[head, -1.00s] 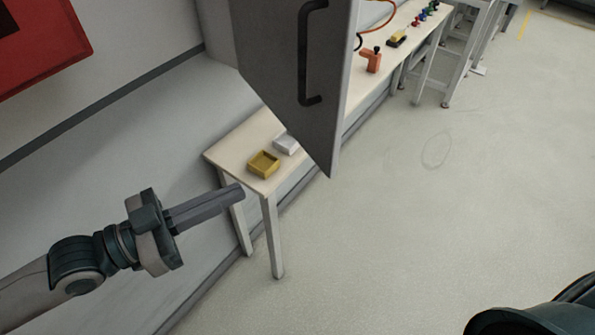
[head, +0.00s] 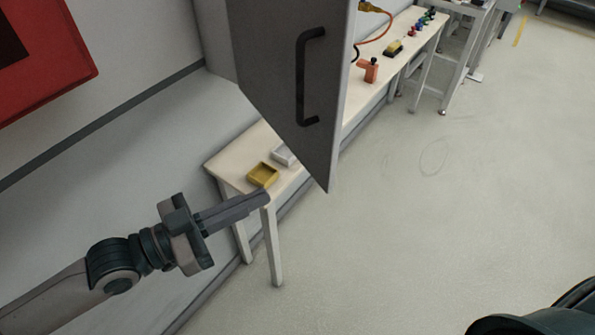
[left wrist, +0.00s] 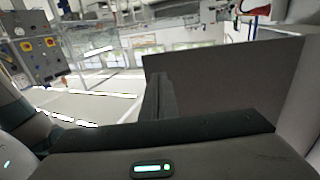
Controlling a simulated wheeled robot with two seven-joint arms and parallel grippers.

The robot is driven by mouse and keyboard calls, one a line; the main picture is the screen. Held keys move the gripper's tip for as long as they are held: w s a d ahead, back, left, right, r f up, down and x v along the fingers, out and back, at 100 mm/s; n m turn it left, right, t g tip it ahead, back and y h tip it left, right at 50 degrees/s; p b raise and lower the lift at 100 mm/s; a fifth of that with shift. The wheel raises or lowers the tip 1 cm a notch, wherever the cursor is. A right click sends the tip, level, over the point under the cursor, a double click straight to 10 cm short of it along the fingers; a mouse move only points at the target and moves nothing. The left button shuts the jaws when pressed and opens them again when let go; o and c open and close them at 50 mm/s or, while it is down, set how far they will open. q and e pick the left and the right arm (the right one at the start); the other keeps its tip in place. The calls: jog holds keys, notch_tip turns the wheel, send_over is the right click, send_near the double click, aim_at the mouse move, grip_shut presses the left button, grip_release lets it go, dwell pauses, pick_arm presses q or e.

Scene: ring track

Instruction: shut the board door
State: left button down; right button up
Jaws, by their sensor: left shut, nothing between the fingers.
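The board door (head: 290,90) is a grey panel with a dark bar handle (head: 302,78). It stands open, swung out from the wall over the bench in the head view. In the left wrist view a grey panel (left wrist: 225,90), which looks like the door, fills the right middle. My left gripper (head: 266,196) is shut and empty, below and left of the door's lower corner, apart from it in the head view. Its fingers show in the left wrist view (left wrist: 160,85), in front of the panel's left part. My right gripper is not in view.
A narrow bench (head: 232,158) runs along the wall behind the door, with a yellow tray (head: 262,175), a white tray (head: 283,155) and an orange tool (head: 370,70). A red panel (head: 45,50) hangs on the wall at upper left. The floor (head: 450,210) on the right is clear.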

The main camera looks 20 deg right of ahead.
aim_at(314, 172)
pick_arm(q)
jog(key=p+x, duration=0.4)
jog(key=x, duration=0.4)
jog(key=shift+d+r, duration=0.15)
jog(key=shift+w+d+p, duration=0.2)
jog(key=shift+d+p, duration=0.25)
jog(key=shift+d, duration=0.1)
jog(key=shift+w+d, duration=0.1)
